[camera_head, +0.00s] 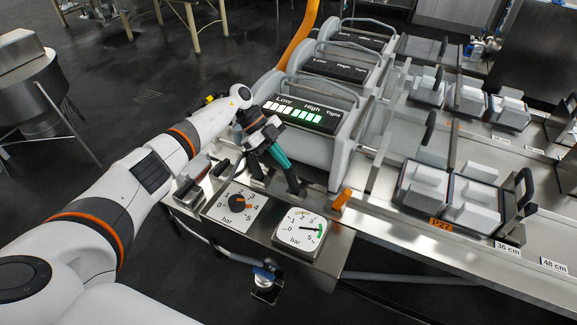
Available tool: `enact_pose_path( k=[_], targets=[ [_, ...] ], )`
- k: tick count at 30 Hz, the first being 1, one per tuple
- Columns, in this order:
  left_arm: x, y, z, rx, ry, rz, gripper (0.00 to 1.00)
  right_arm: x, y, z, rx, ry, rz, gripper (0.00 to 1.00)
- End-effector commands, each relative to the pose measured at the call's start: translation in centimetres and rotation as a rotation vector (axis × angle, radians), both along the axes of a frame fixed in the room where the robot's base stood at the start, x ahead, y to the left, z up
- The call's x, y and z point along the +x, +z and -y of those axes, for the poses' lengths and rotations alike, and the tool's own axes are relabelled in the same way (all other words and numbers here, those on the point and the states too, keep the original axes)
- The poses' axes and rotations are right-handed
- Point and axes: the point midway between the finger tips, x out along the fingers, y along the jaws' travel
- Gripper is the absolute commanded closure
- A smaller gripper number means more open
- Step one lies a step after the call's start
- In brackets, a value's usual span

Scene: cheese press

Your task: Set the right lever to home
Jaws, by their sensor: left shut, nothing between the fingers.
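My left arm comes in from the left, and its left gripper (275,148) is above the control panel (270,236) at the front of the press. The gripper looks shut and holds nothing. A dark lever-like handle (291,181) stands right below the gripper's teal part, on the panel's back edge; I cannot tell whether they touch. The gripper hides part of this row, so I cannot tell each lever's exact setting. My right gripper is not in view.
Behind the gripper, a grey housing carries a lit Low-High-Tight display (303,114). White moulds (450,190) stand on the steel table at right.

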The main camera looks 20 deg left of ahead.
Motion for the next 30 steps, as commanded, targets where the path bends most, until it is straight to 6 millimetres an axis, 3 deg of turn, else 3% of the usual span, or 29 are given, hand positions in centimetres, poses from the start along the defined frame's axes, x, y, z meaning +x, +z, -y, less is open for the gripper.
enact_pose_path(
  k=[10,30],
  targets=[
    [0.4,3.4,-2.8,-0.004,-0.004,0.000,1.00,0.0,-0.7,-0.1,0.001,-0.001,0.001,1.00],
    [0.4,3.6,-2.9,-0.006,-0.005,-0.001,1.00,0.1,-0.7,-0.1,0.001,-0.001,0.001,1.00]
  ],
)
